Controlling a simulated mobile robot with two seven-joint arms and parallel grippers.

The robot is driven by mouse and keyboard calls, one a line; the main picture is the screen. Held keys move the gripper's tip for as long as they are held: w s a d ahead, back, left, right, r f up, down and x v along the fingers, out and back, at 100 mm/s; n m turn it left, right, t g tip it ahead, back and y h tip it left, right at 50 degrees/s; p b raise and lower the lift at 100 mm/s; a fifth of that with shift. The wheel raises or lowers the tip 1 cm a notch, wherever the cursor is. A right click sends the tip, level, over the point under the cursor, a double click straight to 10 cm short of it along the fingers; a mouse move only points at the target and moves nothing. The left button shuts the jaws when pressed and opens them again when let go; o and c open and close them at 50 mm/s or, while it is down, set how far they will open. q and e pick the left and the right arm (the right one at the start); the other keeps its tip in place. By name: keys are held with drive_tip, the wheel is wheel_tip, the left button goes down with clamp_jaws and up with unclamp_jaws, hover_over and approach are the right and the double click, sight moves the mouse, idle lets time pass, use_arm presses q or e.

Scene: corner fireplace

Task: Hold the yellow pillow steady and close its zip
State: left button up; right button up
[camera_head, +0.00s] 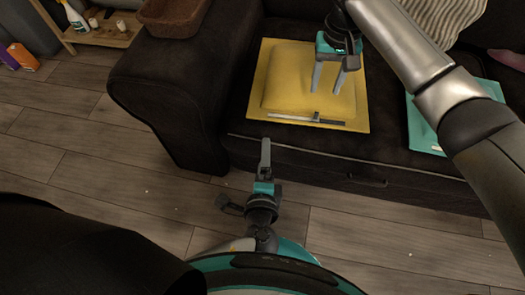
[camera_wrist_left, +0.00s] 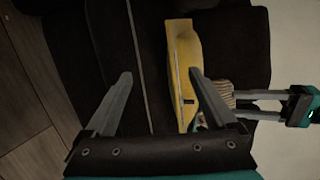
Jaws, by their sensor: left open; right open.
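The yellow pillow (camera_head: 285,80) lies on the dark sofa seat. Its zip (camera_head: 290,118) runs along the near edge, with a small dark slider (camera_head: 316,116) right of the middle. In the left wrist view the pillow (camera_wrist_left: 187,50) and the zip's slider (camera_wrist_left: 189,101) show beyond the fingers. My left gripper (camera_head: 265,145) is in front of the sofa, apart from the pillow; its fingers (camera_wrist_left: 160,75) are open and empty. My right gripper (camera_head: 328,88) is open, pointing down over the pillow's right part. I cannot tell whether its fingertips touch the fabric.
A teal cushion (camera_head: 423,128) lies on the seat at right, partly hidden by my right arm. A striped cushion (camera_head: 445,20) rests behind. A brown basket (camera_head: 172,16) sits on the sofa arm (camera_head: 160,80). The wooden floor (camera_head: 70,120) in front is mostly clear.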

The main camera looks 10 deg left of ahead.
sight(263, 106)
use_arm(q)
drive_tip(key=shift+m+t+y, duration=0.4)
drive_tip(key=shift+m+t, duration=0.1)
drive_tip(key=shift+t, duration=0.2)
drive_tip(key=x, duration=0.5)
drive_tip(key=r+x, duration=0.1)
drive_tip(key=x, duration=0.4)
drive_tip(key=r+x, duration=0.1)
drive_tip(key=x, duration=0.4)
drive_tip(key=shift+w+a+f, duration=0.1)
drive_tip(key=shift+w+a, duration=0.05)
drive_tip(key=shift+w, duration=0.35)
